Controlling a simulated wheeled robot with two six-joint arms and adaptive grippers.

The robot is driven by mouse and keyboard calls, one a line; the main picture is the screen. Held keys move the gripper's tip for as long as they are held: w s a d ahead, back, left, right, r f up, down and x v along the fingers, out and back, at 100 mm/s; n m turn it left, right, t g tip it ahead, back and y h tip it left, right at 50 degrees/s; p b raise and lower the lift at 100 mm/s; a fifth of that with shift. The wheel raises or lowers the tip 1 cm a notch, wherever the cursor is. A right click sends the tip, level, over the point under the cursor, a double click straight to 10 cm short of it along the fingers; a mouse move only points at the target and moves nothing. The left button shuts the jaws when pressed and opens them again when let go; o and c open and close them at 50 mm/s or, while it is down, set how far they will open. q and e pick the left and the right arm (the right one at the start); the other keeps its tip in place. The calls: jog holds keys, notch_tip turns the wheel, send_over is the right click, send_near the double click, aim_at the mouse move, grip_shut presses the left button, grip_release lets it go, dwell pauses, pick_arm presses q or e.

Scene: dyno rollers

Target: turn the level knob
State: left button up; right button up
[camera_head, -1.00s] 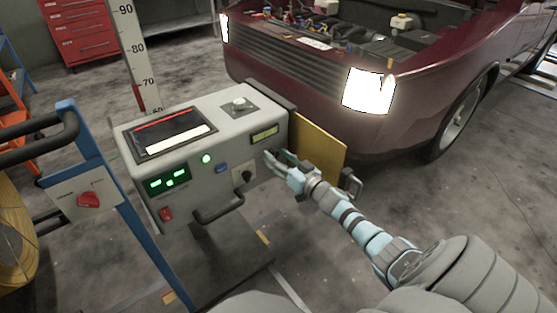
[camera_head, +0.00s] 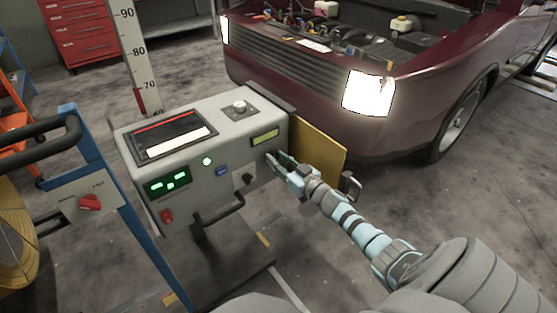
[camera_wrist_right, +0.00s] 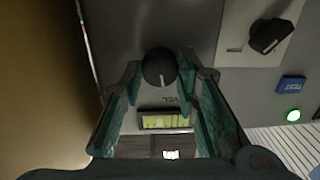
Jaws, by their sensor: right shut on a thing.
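The level knob (camera_wrist_right: 160,68) is a round black knob with a white pointer line, on the grey panel of a tester box (camera_head: 229,106). In the wrist view it sits between my two fingertips, with partly readable lettering beside it. My right gripper (camera_wrist_right: 160,72) is shut on it, one finger on each side. In the head view the right gripper (camera_head: 276,160) reaches the right end of the box's front face, and its fingers hide the knob. My left gripper is not in view.
Close by are a second black knob (camera_wrist_right: 270,35), a blue button (camera_wrist_right: 290,83), a green light (camera_wrist_right: 293,115) and a small display (camera_head: 264,135). A yellow plate (camera_head: 320,148) stands right of the box, before a dark red car (camera_head: 420,110). A blue frame (camera_head: 105,180) stands at left.

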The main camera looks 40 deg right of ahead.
jog(key=shift+a+n+h, duration=0.1)
jog(key=shift+n+h, duration=0.3)
jog(key=shift+n, duration=5.7)
jog(key=o, duration=1.2)
jog(key=shift+c, duration=0.2)
jog(key=s, duration=1.2)
jog(key=shift+r, duration=0.2)
